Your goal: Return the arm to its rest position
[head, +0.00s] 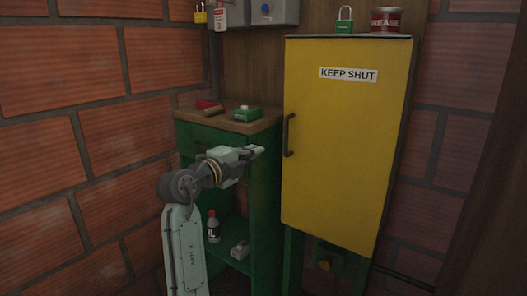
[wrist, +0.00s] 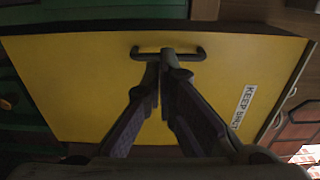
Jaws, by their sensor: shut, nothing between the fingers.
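My arm reaches up from the lower left in the head view. My gripper (head: 255,150) is shut and empty, pointing right, in front of the green cabinet and left of the yellow door. The yellow door (head: 345,150) with its "KEEP SHUT" label (head: 348,74) looks closed. Its dark handle (head: 290,135) is a little right of my fingertips. In the wrist view, my gripper (wrist: 165,62) has its fingers together and overlaps the middle of the handle (wrist: 190,52). Whether they touch it I cannot tell.
The green cabinet's wooden top (head: 262,125) carries a red-handled thing (head: 208,106) and a green box (head: 246,114). A bottle (head: 213,227) stands on its shelf. A green padlock (head: 344,22) and a grease tin (head: 386,20) sit above the yellow door. Brick walls close in both sides.

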